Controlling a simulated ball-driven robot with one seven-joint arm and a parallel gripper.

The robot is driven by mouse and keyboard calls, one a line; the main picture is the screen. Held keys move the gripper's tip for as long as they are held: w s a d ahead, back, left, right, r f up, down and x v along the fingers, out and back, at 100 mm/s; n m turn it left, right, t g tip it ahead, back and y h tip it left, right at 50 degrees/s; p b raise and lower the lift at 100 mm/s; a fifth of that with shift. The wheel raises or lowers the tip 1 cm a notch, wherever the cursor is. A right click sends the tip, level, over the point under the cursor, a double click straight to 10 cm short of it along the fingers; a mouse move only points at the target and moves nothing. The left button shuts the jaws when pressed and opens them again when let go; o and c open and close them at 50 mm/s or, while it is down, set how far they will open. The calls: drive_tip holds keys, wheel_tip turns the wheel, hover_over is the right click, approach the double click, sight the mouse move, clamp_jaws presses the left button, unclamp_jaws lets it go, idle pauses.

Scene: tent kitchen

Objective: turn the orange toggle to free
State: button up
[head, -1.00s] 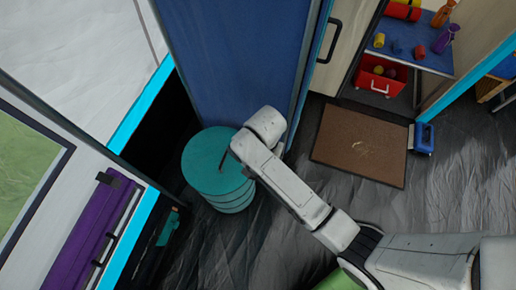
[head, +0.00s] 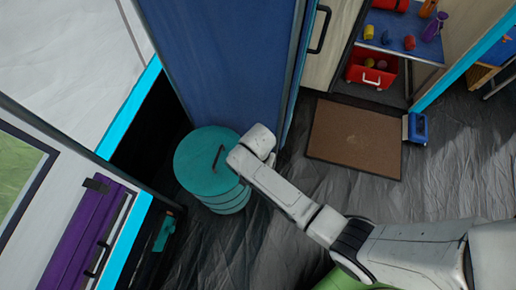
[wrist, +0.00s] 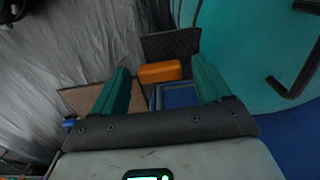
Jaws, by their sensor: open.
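In the wrist view, an orange block (wrist: 160,72), which looks like the toggle, shows between and beyond the two teal fingers of my gripper (wrist: 160,76). A dark grey piece (wrist: 170,44) lies behind it in the picture. The fingers are apart with nothing held. I cannot tell how far the orange block is from the fingertips or which way it is set. In the head view, my arm reaches beside the teal drum, and its end link hides the gripper and the orange block.
The teal drum (head: 200,165) with a dark handle (head: 218,158) stands close by. It also fills the right of the wrist view (wrist: 240,40). A tall blue panel (head: 220,65) rises behind. A brown mat (head: 355,138) lies on the grey floor, with a red crate (head: 356,72) beyond.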

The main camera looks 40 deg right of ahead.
drive_tip(key=c, duration=1.1)
drive_tip(key=shift+o, duration=0.2)
drive_tip(key=shift+n, duration=0.3)
drive_tip(key=n+p, duration=0.2)
drive_tip(key=n, duration=0.1)
drive_tip(key=shift+r, duration=0.15)
drive_tip(key=n+p, duration=0.2)
drive_tip(key=n, duration=0.3)
drive_tip(key=shift+n+p, duration=0.3)
drive_tip(key=shift+n, duration=0.1)
drive_tip(key=n+p, duration=0.1)
drive_tip(key=n, duration=0.3)
drive_tip(key=shift+n, duration=0.3)
drive_tip(key=shift+n+p, duration=0.4)
drive_tip(key=shift+n, duration=1.5)
drive_tip(key=shift+f, duration=0.2)
